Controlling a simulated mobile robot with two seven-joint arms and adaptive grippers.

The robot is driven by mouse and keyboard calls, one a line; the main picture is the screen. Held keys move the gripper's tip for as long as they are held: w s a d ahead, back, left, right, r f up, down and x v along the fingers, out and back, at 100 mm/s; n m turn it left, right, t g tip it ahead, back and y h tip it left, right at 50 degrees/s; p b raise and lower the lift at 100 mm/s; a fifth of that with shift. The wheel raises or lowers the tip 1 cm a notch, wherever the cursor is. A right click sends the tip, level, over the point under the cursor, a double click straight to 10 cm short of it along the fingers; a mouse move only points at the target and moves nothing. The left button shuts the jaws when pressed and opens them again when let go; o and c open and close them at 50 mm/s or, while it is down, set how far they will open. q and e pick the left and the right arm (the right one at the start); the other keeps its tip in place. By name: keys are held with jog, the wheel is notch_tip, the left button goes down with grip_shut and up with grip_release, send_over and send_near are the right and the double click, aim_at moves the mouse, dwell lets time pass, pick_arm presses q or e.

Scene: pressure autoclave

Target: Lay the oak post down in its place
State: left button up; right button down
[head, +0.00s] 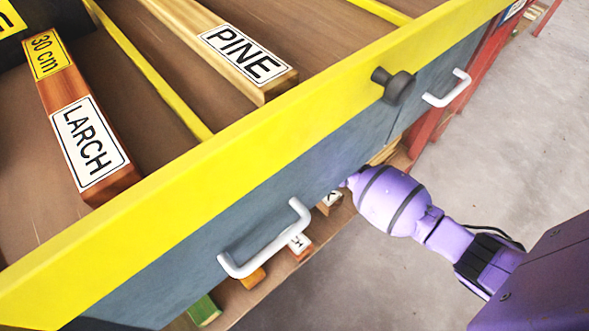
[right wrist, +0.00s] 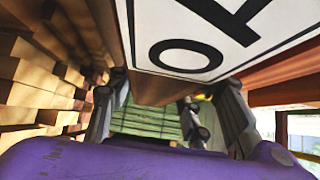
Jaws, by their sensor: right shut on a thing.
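My right gripper (right wrist: 172,108) is shut on a brown post, the oak post (right wrist: 145,88), in the right wrist view. The post runs between its two fingers, and its white label shows a large O and part of another letter. In the head view my right arm reaches in from the right below the bench edge, and its gripper is hidden there. A brown post end with a K on its label (head: 331,198) shows beside the wrist; I cannot tell whether it is the held post. My left gripper is not in view.
The bench has a yellow rim (head: 200,165) and white drawer handles (head: 265,238). A larch post (head: 92,150) and a pine post (head: 235,55) lie on top, with yellow dividers (head: 150,65) between bays. Several post ends, one green (head: 204,311), show on the lower shelf (head: 255,297).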

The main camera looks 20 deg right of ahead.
notch_tip(320, 180, down, 3)
jog(key=shift+s+f+b, duration=0.1)
jog(key=shift+b, duration=0.45)
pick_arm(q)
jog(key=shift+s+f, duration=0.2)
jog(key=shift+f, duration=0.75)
pick_arm(e)
jog(key=c, duration=1.3)
grip_release()
jog(key=shift+s+f, duration=0.15)
jog(key=shift+f, duration=0.05)
jog(key=shift+c, duration=0.2)
jog(key=o, duration=0.4)
jog(key=shift+o, duration=0.2)
jog(key=shift+r, duration=0.1)
